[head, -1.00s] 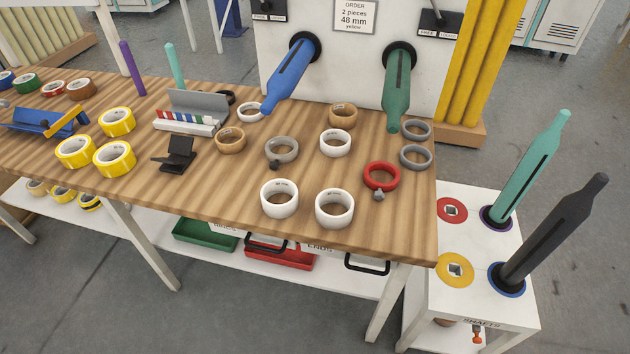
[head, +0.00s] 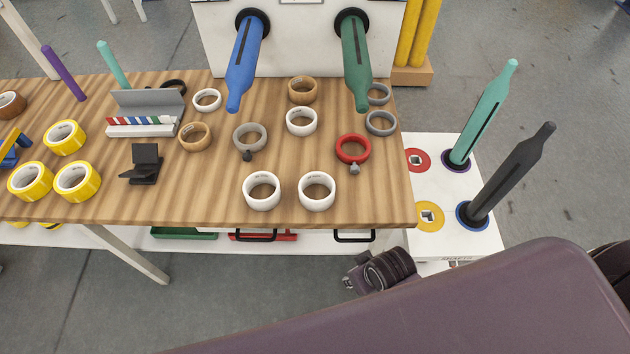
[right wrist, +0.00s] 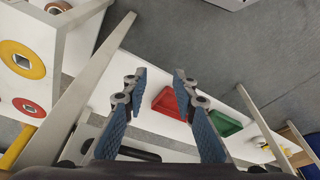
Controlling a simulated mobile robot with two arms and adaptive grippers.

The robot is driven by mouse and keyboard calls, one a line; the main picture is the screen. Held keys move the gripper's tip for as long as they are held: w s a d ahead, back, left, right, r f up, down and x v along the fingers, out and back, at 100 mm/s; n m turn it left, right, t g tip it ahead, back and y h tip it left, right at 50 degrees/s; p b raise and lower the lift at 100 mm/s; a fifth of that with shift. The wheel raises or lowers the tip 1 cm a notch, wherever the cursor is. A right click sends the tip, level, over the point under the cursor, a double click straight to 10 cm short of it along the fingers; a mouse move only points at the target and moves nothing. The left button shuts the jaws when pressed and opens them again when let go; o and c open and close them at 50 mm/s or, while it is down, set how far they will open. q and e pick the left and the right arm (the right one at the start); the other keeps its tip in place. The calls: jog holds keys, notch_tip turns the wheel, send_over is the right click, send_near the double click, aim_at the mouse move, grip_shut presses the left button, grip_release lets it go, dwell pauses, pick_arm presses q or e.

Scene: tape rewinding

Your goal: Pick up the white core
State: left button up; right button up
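Several white rings lie on the wooden bench (head: 215,207); I cannot tell which is the white core. Two thick ones, the left (head: 248,191) and the right (head: 331,192), lie side by side near the front edge. A third white ring (head: 290,126) lies behind them, and a thinner one (head: 197,103) lies further back left. My right gripper (right wrist: 158,76) is open and empty in the right wrist view, with the lower shelf beyond its fingers. In the head view my right arm is low in front of the bench, apart from the rings. My left gripper is out of view.
Blue (head: 243,65) and green (head: 356,65) shafts jut over the bench's back. A red ring (head: 339,150), a grey ring (head: 237,138) and a black stand (head: 145,162) are near the white rings. A white cart (head: 457,240) with upright shafts stands right.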

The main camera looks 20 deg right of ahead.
jog(key=w+a+r+n+y+p, duration=0.1)
jog(key=w+a+r+n, duration=0.25)
jog(key=r, duration=0.55)
jog(key=w+a+r+n+y+p, duration=0.25)
jog(key=a+r, duration=0.25)
jog(key=r, duration=0.5)
notch_tip(320, 180, up, 6)
jog(key=n+g+h, duration=0.2)
jog(key=n+g, duration=0.1)
jog(key=n, duration=0.6)
send_over(321, 201)
jog(key=d, duration=0.1)
jog(key=f, duration=0.2)
jog(key=f+p, duration=0.1)
jog(key=f, duration=0.1)
jog(key=f+p, duration=0.1)
jog(key=f, duration=0.2)
jog(key=shift+a, duration=0.4)
jog(key=shift+f+h, duration=0.25)
jog(key=shift+f, duration=0.2)
jog(key=shift+c, duration=0.6)
grip_shut()
